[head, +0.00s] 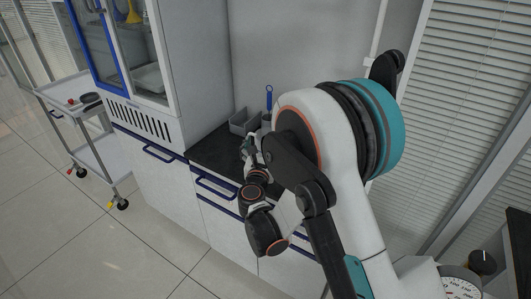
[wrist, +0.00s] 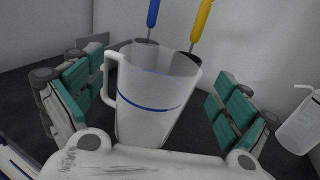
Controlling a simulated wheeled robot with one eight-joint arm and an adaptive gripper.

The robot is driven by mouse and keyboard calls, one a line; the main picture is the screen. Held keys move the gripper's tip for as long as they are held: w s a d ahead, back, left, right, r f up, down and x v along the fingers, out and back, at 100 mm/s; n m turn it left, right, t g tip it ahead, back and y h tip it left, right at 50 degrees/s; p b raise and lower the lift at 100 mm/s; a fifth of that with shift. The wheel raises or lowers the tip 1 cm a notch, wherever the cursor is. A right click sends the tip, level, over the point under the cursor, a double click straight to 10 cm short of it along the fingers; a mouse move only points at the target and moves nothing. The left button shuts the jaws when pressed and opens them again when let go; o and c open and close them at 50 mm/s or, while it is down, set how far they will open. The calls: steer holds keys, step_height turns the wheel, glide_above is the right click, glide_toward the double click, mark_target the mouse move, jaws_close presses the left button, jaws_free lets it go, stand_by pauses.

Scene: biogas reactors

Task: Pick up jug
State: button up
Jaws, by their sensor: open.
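The jug (wrist: 150,105) is a translucent cup-shaped vessel with a blue line around it and a handle on its left side, seen in the wrist view. It stands upright on the dark counter. My gripper (wrist: 158,110) is open, with teal finger pads to the left and right of the jug, apart from it. In the head view my gripper (head: 249,150) is over the dark counter (head: 209,158), and my arm hides most of the jug there.
A blue-handled tool (wrist: 152,14) and a yellow-handled tool (wrist: 200,24) stand behind the jug. A translucent bottle (wrist: 300,125) is at the right. Grey bins (head: 238,122) sit at the counter's back. A tall cabinet (head: 176,70) bounds the counter's left.

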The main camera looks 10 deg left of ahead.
steer(key=w, duration=0.1)
steer(key=w+b, duration=0.1)
steer(key=w, duration=0.3)
steer(key=shift+a+b, duration=0.3)
steer(key=shift+b, duration=0.1)
steer(key=c, duration=1.4)
steer(key=shift+r, duration=0.15)
steer(key=shift+c, duration=0.2)
